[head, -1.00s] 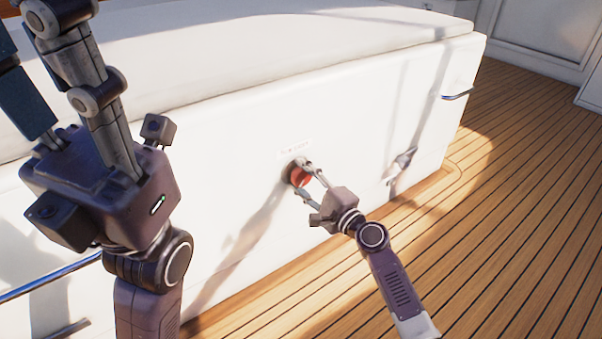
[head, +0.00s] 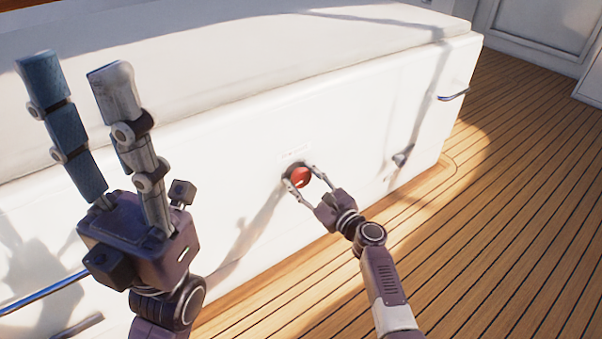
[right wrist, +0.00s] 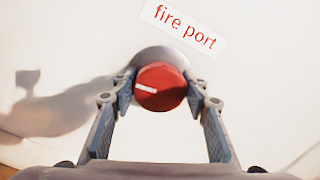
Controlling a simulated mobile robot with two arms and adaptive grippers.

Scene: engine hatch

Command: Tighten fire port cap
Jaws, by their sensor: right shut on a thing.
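The red round fire port cap (head: 300,177) sits in its dark ring on the white hatch wall. In the right wrist view the cap (right wrist: 160,87) shows a white line pointing left and slightly up. My right gripper (head: 299,181) has one finger on each side of the cap and is shut on it; its fingers also show in the right wrist view (right wrist: 161,93). My left gripper (head: 80,90) is raised in the left foreground, away from the wall, its fingers spread apart and empty.
A "fire port" label (right wrist: 184,31) is just above the cap. A white cushioned bench top (head: 220,70) is above the wall. A blue rail (head: 40,292) is at lower left. The teak deck (head: 480,230) is clear at right.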

